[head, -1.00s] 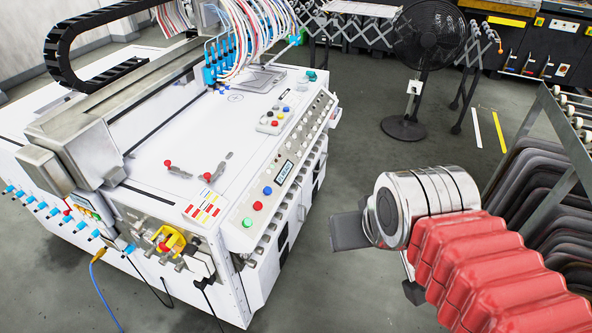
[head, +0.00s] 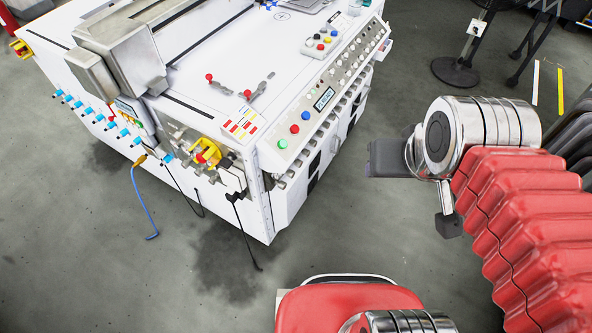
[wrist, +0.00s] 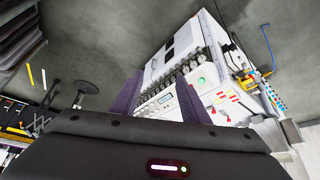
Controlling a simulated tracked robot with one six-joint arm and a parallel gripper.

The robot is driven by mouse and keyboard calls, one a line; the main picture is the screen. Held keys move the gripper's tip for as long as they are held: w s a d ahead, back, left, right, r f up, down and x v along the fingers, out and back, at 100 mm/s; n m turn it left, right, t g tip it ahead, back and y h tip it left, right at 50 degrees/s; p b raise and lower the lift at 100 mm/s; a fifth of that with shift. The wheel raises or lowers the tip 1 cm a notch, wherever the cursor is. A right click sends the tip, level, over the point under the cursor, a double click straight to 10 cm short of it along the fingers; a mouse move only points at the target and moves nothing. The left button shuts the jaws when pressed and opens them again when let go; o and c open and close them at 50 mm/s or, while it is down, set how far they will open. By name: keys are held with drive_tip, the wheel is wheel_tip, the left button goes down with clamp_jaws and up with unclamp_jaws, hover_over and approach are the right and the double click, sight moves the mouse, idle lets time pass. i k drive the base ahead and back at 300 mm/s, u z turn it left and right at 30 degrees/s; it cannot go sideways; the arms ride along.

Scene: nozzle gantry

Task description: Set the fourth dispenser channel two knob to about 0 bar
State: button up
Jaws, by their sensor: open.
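The white gantry machine (head: 190,120) stands at the left and centre of the head view. Its sloping front panel carries rows of small pale knobs (head: 362,55) and a small display (head: 324,98). A row of dark round knobs (wrist: 190,66) shows along the machine's edge in the wrist view. I cannot read any labels, so I cannot tell which knob is the fourth dispenser channel two knob. My gripper (wrist: 158,94) is open, with nothing between its two dark fingers. It is apart from the machine, to its right in the head view.
Red levers (head: 210,77), a yellow and red switch (head: 205,152) and a row of blue fittings (head: 95,115) sit on the machine. A blue cable (head: 147,205) reaches the floor. A fan base (head: 455,72) stands at the back right. Grey floor is open before the machine.

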sight(290, 173)
drive_tip(key=k, duration=0.65)
drive_tip(key=u, duration=0.4)
drive_tip(key=i, duration=0.7)
drive_tip(key=u, duration=0.75)
drive_tip(key=i, duration=0.45)
drive_tip(key=u, duration=0.2)
